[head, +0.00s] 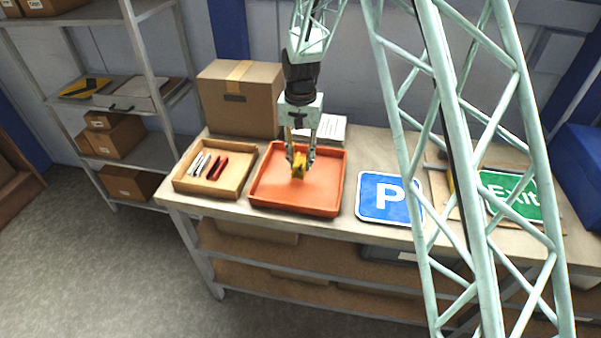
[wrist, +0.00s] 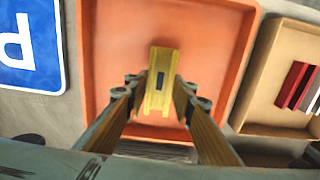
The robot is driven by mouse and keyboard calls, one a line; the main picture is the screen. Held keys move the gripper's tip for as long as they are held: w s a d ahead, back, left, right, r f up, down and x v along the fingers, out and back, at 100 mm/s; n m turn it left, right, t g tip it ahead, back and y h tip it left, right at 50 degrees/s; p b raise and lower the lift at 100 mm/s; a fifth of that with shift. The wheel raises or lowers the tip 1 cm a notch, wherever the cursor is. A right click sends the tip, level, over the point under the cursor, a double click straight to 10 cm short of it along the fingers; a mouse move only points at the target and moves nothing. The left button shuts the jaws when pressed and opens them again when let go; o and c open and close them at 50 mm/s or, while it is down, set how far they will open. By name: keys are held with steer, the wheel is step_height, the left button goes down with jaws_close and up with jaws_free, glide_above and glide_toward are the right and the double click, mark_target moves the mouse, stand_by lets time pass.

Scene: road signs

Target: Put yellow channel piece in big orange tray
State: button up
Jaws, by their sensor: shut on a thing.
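The yellow channel piece (wrist: 160,78) is between my gripper's fingertips, and my gripper (head: 299,163) is shut on it. In the head view the yellow piece (head: 298,168) shows small, below the fingers. The big orange tray (head: 262,197) lies on the bench, and my gripper is over its inside. In the wrist view the tray's floor (wrist: 112,55) shows behind and around the piece. I cannot tell whether the piece touches the tray floor. The tray looks empty otherwise.
A smaller tan tray (head: 183,184) with red and white items stands left of the orange tray. A blue P sign (head: 378,197) lies to the right, and a green Exit sign (head: 512,195) is further right. A cardboard box (head: 238,105) and papers (head: 328,130) stand behind.

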mark_target(300, 167)
steer(key=shift+f, duration=0.7)
steer(key=shift+f, duration=0.1)
steer(key=shift+f, duration=1.8)
steer(key=shift+f, duration=0.15)
steer(key=o, duration=1)
steer(key=shift+o, duration=0.2)
steer(key=shift+r, duration=0.2)
step_height(300, 167, up, 11)
steer(key=shift+r, duration=0.5)
